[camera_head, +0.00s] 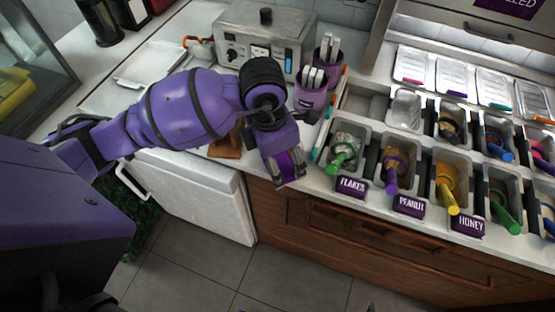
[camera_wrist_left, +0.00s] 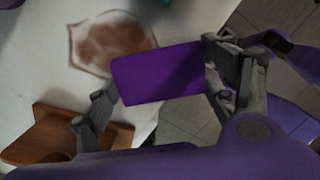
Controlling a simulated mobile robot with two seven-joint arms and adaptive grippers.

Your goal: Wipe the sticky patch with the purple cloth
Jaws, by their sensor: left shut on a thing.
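The purple cloth (camera_wrist_left: 157,73) is a flat purple rectangle held between the fingers of my left gripper (camera_head: 290,181). In the left wrist view one finger is at each side of the cloth. The sticky patch (camera_wrist_left: 112,44) is a reddish-brown smear with a darker outline on the pale counter. In that view the cloth overlaps the patch's lower right edge; I cannot tell whether it touches the counter. In the head view the patch is not visible, and my left gripper is over the counter's front edge. My right gripper is not in view.
A brown wooden block (camera_wrist_left: 65,135) stands on the counter near the patch. To the gripper's right are topping tubs, including flakes (camera_head: 345,145) and peanut (camera_head: 394,158). Behind are purple cups (camera_head: 311,95) and a metal appliance (camera_head: 262,40). The floor lies beyond the front edge.

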